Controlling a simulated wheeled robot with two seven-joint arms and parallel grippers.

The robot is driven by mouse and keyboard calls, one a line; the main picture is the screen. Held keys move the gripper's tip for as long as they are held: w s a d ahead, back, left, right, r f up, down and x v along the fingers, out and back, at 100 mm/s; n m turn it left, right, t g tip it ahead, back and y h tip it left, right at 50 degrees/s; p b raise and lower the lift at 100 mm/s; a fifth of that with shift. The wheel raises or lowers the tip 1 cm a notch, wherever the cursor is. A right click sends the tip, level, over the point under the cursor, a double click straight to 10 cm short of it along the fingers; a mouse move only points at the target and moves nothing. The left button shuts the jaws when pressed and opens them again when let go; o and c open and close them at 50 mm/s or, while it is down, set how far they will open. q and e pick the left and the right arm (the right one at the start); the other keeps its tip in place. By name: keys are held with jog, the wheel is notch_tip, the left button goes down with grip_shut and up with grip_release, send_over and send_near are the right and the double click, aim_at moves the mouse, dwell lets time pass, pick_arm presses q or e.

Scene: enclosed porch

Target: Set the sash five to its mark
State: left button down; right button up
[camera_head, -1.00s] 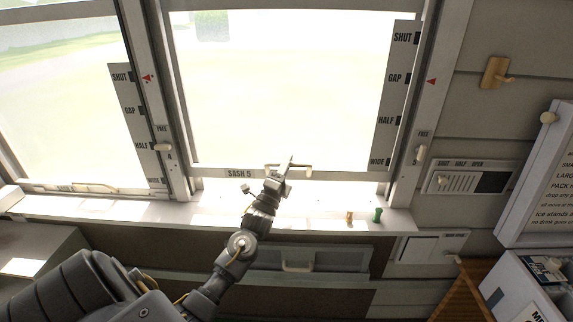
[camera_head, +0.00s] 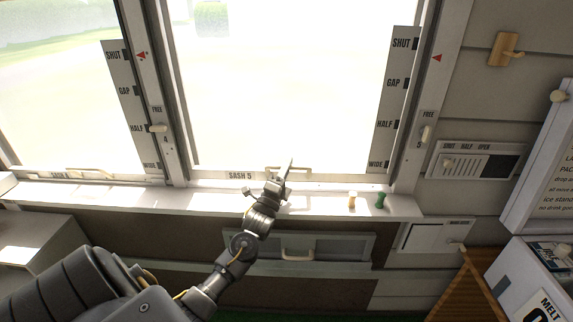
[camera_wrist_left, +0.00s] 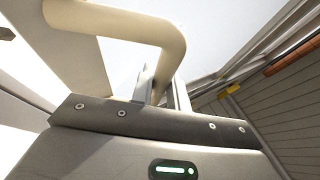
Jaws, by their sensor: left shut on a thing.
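Sash five (camera_head: 239,176) is the large middle window in the head view, its bottom rail close above the sill. Its scale plate (camera_head: 402,100) reads SHUT, GAP, HALF, WIDE from top to bottom. The red pointer (camera_head: 437,58) on the jamb lies between SHUT and GAP, a little nearer SHUT. My left gripper (camera_head: 278,178) is shut on the sash's cream handle (camera_head: 300,168). In the left wrist view the handle (camera_wrist_left: 150,28) curves close in front of the jaws; the fingertips are partly hidden. My right gripper is not in view.
A cream lever (camera_head: 426,134) sits below FREE on the right jamb. A green peg (camera_head: 381,200) and a tan peg (camera_head: 352,201) stand on the sill (camera_head: 315,202), right of my gripper. Sash four (camera_head: 60,174) is at left, its pointer by SHUT. A drawer handle (camera_head: 297,256) lies below.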

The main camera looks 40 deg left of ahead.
pick_arm(q)
jog(key=c, duration=1.6)
grip_release()
jog(key=shift+r, duration=0.15)
jog(key=shift+c, duration=0.2)
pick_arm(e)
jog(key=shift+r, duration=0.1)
